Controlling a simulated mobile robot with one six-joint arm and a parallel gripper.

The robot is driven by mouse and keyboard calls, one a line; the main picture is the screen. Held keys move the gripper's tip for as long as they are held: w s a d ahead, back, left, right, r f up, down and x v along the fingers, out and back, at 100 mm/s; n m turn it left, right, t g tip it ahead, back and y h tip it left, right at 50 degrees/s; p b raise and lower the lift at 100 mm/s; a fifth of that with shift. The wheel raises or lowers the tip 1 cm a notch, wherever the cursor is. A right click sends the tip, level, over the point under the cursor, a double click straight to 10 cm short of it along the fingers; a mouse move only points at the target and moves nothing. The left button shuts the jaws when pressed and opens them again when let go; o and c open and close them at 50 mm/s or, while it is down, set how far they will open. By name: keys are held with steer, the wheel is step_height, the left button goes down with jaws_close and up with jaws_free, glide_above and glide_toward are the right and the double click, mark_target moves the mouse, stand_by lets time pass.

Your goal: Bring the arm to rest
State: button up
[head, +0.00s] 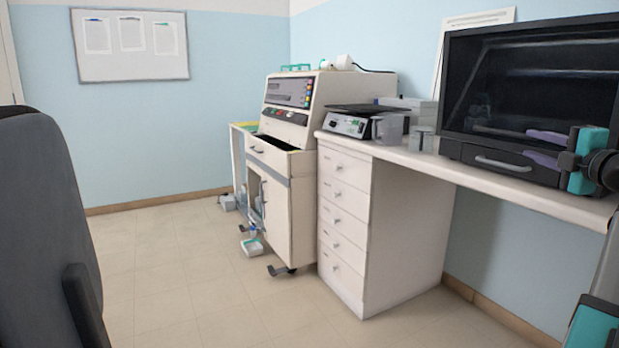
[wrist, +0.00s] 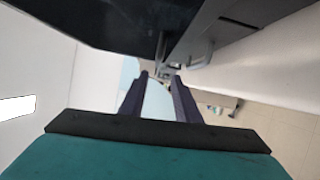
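My gripper (head: 527,143) is at the right of the head view, in front of the black glass-fronted cabinet (head: 530,75), with its purple fingers pointing left. In the wrist view my gripper (wrist: 159,76) shows two dark purple fingers standing apart with nothing between them. It is open and empty. The teal and black wrist parts are at the right edge of the head view. Part of my arm is cut off by the picture edge.
The black cabinet has a drawer with a handle (head: 503,164) close by the gripper. It stands on a white counter (head: 480,176). A scale (head: 348,124) and grey containers (head: 388,129) stand further left. A beige machine (head: 287,108) has an open drawer. The floor (head: 190,265) at left centre is largely clear.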

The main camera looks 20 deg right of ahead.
steer(key=w+a+f+n+g+y+p, duration=0.1)
steer(key=w+a+f+g+y+p, duration=0.15)
steer(key=w+a+f+p, duration=0.65)
steer(key=w+a+f+g+y+p, duration=0.1)
steer(key=w+a+f+y+p, duration=0.25)
steer(key=w+a+f, duration=0.7)
steer(key=w+a+f+g+y+p, duration=0.2)
steer(key=a+f+g+p, duration=0.15)
steer(key=a+f, duration=0.7)
steer(key=w+a+f+g+y+p, duration=0.25)
steer(key=a+f+p, duration=0.25)
steer(key=a+f, duration=0.55)
steer(key=s+a+f+m+g+h+p, duration=0.1)
steer(key=s+a+f+m+g+p, duration=0.2)
steer(key=s+a+f+g+p, duration=1.1)
steer(key=s+a+f+m+h+b, duration=0.1)
steer(key=s+a+f+m+h, duration=0.3)
steer(key=s, duration=1.1)
steer(key=s+d+f+m+b, duration=0.15)
steer(key=s+f, duration=0.45)
steer(key=s, duration=0.8)
steer(key=s+d+m, duration=0.1)
steer(key=m, duration=0.2)
steer(key=s+d+m+h, duration=0.1)
steer(key=m, duration=0.2)
steer(key=s+d+r+m+h, duration=0.1)
steer(key=d+m, duration=0.1)
steer(key=m, duration=0.1)
steer(key=shift+s, duration=0.15)
